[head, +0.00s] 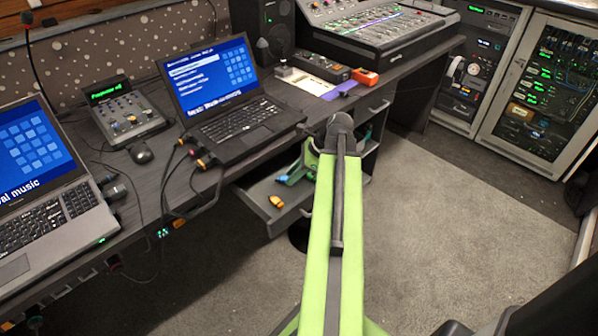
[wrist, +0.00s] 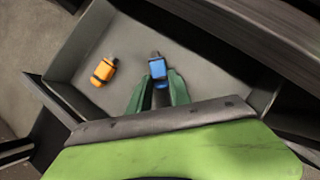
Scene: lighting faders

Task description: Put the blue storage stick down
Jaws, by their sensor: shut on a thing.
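The blue storage stick (wrist: 158,67) is between the tips of my gripper (wrist: 160,88) in the wrist view, its metal plug end pointing away from me. My gripper's green fingers are shut on it. They are over the inside of an open grey drawer (wrist: 88,38). I cannot tell whether the stick touches the drawer floor. In the head view, the stick (head: 282,179) shows as a small blue spot at my gripper (head: 292,174), over the drawer (head: 262,207), and my arm hides part of the drawer.
An orange storage stick (wrist: 103,71) lies in the drawer, left of the blue one; it also shows in the head view (head: 276,201). The drawer's floor around both sticks is clear. The desk (head: 185,160) with a laptop (head: 215,95) and hanging cables is above and beside it.

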